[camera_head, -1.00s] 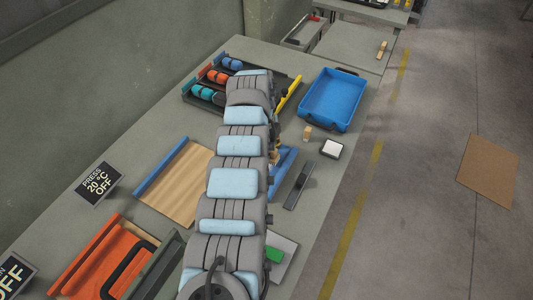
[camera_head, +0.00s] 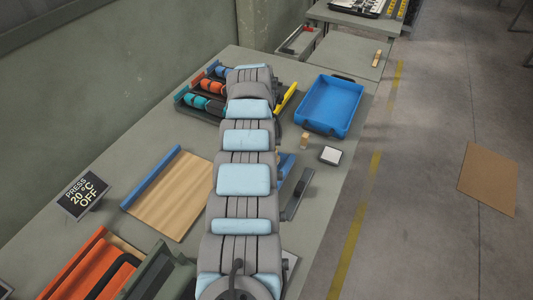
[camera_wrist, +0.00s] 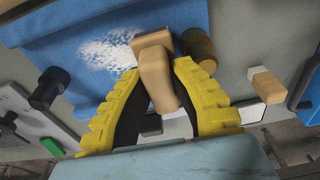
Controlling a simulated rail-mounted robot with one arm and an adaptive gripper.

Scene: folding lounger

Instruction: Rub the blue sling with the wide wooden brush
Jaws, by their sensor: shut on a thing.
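The blue sling (camera_wrist: 75,55) fills the upper left of the wrist view and bears a whitish speckled patch (camera_wrist: 110,47). A bit of blue, likely the sling (camera_head: 286,164), shows right of my arm in the head view. My gripper (camera_wrist: 160,72), with yellow fingers, is shut on the tan wooden brush (camera_wrist: 157,75). The brush's far end lies over the sling beside the patch; I cannot tell whether it touches the cloth. My arm hides the gripper and the brush in the head view.
A blue tray (camera_head: 330,104), a small wooden block (camera_head: 304,141), and a white-topped block (camera_head: 330,155) stand right of my arm. A wooden board with blue edge (camera_head: 172,196) lies left. Orange and green cases (camera_head: 95,265) stand at the front left.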

